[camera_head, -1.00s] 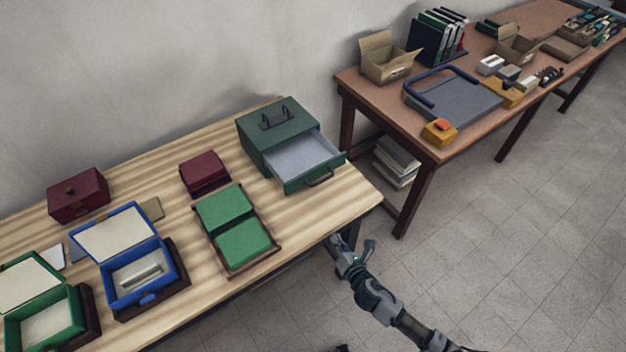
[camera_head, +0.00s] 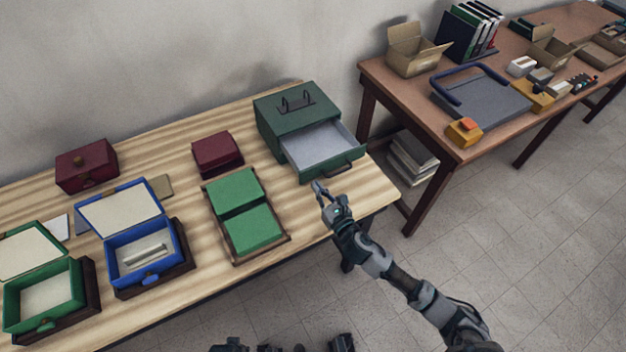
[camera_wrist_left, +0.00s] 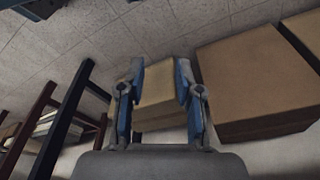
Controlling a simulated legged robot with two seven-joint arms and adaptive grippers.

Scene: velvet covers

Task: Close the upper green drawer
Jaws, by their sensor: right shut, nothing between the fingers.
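A dark green cabinet (camera_head: 297,113) with a black handle on top stands at the right end of the striped wooden table. Its green drawer (camera_head: 318,150) is pulled out toward the front right, showing an empty pale interior. A dark handle (camera_head: 338,170) is on the drawer's front. I cannot tell whether another drawer is below. My right gripper (camera_head: 320,190) is shut and empty, just in front of and below the drawer front, near the table edge; contact cannot be told. My left gripper (camera_wrist_left: 160,90) is open in the left wrist view, with cardboard boxes beyond it.
Left of the cabinet are a tray with green blocks (camera_head: 238,208), dark red boxes (camera_head: 87,165), an open blue box (camera_head: 143,251) and an open green box (camera_head: 42,295). A second table (camera_head: 480,142) stands to the right, across a gap.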

